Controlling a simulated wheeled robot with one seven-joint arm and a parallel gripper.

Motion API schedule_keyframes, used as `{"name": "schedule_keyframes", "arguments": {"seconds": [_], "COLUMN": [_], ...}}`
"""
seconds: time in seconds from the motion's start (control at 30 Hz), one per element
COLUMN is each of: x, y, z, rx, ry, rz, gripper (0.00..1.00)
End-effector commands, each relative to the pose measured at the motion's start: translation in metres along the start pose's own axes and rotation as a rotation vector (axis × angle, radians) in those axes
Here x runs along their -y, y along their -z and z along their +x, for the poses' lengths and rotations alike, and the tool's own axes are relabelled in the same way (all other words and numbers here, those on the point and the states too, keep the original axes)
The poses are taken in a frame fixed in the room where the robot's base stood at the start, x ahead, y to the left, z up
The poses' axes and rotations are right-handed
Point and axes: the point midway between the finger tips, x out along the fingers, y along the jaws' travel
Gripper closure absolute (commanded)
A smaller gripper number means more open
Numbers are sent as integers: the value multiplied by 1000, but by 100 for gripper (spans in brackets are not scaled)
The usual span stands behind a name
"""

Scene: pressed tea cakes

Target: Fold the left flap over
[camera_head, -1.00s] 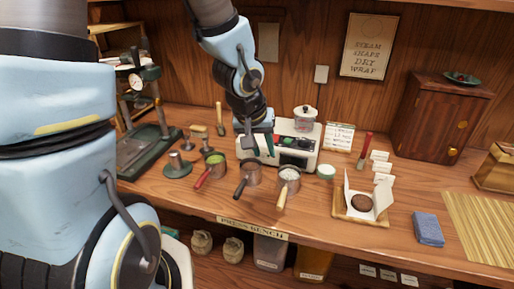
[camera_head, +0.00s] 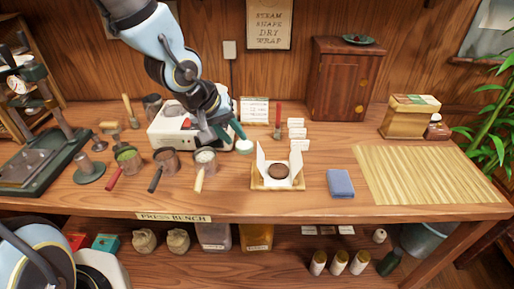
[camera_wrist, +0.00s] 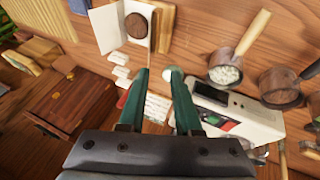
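A round dark tea cake (camera_head: 279,171) lies on white wrapping paper on a small wooden board (camera_head: 268,187). The left flap (camera_head: 261,163) and right flap (camera_head: 297,164) stand up on either side of the cake. The cake (camera_wrist: 138,26) also shows at the top of the wrist view, which is turned round, with one broad white flap (camera_wrist: 106,28) on its left there. My gripper (camera_head: 232,132) is above the bench, behind and left of the wrapper. Its green fingers (camera_wrist: 160,77) are apart, with nothing held between them.
Handled pots (camera_head: 205,160) and a white steamer (camera_head: 168,130) stand left of the wrapper. Small white cards (camera_head: 297,133) and a red-handled tool (camera_head: 277,120) stand behind it. A folded blue cloth (camera_head: 340,183) and a slatted mat (camera_head: 420,178) lie to its right.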

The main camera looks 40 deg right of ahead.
Motion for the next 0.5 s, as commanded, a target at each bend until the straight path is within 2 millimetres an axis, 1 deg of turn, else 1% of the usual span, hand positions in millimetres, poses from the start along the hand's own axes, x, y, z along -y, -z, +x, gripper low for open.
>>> {"name": "schedule_keyframes", "arguments": {"seconds": [0.03, 0.1, 0.27, 0.5], "x": [-9, -16, -17, -19], "y": [-2, -4, -6, -7], "z": [2, 5, 18, 51], "rx": [4, 6, 8, 9], "ry": [-20, -34, -38, -37], "rz": [5, 7, 8, 10], "gripper": [68, 68, 68, 68]}}
